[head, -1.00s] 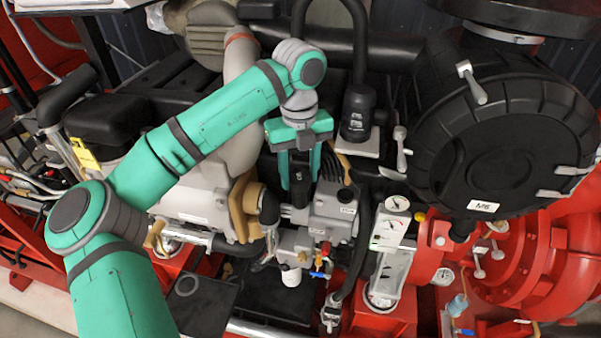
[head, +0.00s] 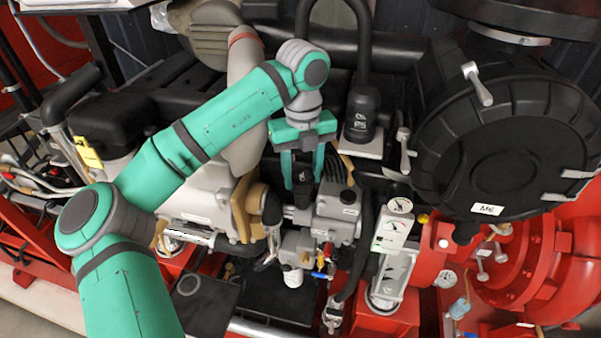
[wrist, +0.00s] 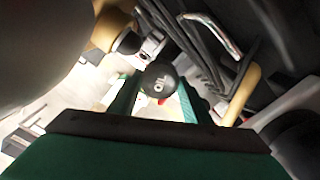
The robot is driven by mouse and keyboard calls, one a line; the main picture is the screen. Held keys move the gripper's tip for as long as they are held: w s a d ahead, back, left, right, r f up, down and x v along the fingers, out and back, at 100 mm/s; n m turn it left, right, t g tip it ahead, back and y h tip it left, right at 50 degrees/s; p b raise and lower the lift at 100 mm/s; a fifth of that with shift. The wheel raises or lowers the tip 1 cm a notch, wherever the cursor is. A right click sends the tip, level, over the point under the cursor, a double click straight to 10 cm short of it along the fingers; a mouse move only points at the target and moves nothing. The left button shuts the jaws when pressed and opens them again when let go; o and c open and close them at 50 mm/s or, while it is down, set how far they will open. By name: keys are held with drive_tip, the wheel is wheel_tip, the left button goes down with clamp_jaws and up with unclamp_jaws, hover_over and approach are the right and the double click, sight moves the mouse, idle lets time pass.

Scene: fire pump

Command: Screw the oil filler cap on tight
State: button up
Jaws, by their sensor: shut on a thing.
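The oil filler cap (wrist: 158,80) is a dark round cap with pale OIL lettering, seen end-on in the wrist view. My gripper (wrist: 157,92) is shut on it, with one green finger on each side. In the head view my gripper (head: 303,182) points down at the engine, and a dark shape shows between its fingers. The cap's thread and its seat are hidden, so I cannot tell how far it is screwed in.
A grey valve block (head: 338,212) stands just right of my fingers. A black hose (head: 365,235) runs down beside it. A tan flange (head: 246,205) is close on the left. The large black round housing marked M6 (head: 505,150) fills the right.

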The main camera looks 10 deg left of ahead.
drive_tip(key=shift+s+a+m, duration=0.1)
drive_tip(key=shift+s+m, duration=0.1)
drive_tip(key=shift+m, duration=1.4)
drive_tip(key=m, duration=0.3)
drive_tip(key=shift+w, duration=0.1)
drive_tip(key=shift+a, duration=0.15)
drive_tip(key=shift+m, duration=0.4)
drive_tip(key=shift+m, duration=1.6)
